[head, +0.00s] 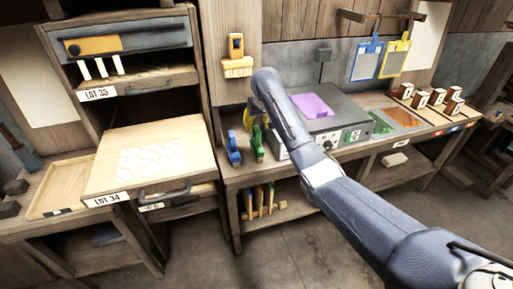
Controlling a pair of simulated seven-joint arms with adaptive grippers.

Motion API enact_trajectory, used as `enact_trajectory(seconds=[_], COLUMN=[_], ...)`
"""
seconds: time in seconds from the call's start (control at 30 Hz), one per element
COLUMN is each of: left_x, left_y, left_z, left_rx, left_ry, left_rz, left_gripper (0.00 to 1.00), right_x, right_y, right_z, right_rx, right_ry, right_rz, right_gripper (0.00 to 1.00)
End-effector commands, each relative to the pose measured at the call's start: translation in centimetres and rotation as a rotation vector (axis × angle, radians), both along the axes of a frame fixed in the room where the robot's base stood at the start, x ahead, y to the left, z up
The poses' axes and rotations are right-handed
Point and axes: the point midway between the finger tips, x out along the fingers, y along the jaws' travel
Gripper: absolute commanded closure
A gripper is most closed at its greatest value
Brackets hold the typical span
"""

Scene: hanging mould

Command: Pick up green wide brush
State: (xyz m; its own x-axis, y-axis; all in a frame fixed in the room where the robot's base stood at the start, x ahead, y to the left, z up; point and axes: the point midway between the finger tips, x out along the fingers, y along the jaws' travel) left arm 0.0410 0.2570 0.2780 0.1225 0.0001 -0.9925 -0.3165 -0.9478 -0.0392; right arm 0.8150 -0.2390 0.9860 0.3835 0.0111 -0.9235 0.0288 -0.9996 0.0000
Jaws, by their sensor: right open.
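The green wide brush (257,144) stands upright at the left front end of the workbench, just right of a similar blue brush (233,149). My right arm reaches in from the lower right, across the bench. My right gripper (256,113) is at the arm's far end, above and behind the green brush; it is small and partly hidden by the arm. It is open and looks apart from the green brush. Something yellow shows beside the gripper, partly hidden. My left gripper is not in view.
A grey box (345,113) with a purple block (312,105) stands right of the brushes. A yellow brush (237,58) hangs above on the wooden panel. A cabinet with an open drawer (150,160) stands to the left. Wooden-handled tools (262,200) stand on the lower shelf.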

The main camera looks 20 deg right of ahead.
Motion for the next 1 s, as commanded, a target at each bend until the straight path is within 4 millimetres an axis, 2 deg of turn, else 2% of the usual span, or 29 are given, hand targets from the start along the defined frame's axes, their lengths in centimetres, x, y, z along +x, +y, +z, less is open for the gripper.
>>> enact_trajectory(seconds=[0.1, 0.33, 0.7, 0.73, 1.0], left_x=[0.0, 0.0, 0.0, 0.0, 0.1], left_y=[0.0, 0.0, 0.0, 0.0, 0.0], left_z=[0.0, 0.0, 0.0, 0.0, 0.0], left_rx=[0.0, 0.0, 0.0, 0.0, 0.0], left_ry=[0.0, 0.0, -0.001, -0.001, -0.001], left_rz=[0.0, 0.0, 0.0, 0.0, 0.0], left_gripper=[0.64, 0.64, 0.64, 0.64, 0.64], right_x=[0.5, 1.4, 1.6, 1.6, 1.6], right_y=[-0.2, -0.2, -0.2, -0.2, -0.2], right_z=[-1.5, -3.5, -4.0, -4.0, -4.0], right_rx=[-0.001, 0.0, 0.0, 0.0, 0.0], right_ry=[0.003, 0.003, 0.001, 0.001, 0.001], right_rz=[-0.001, 0.001, 0.001, 0.001, 0.001], right_gripper=[0.51, 0.51, 0.51, 0.49, 0.8])
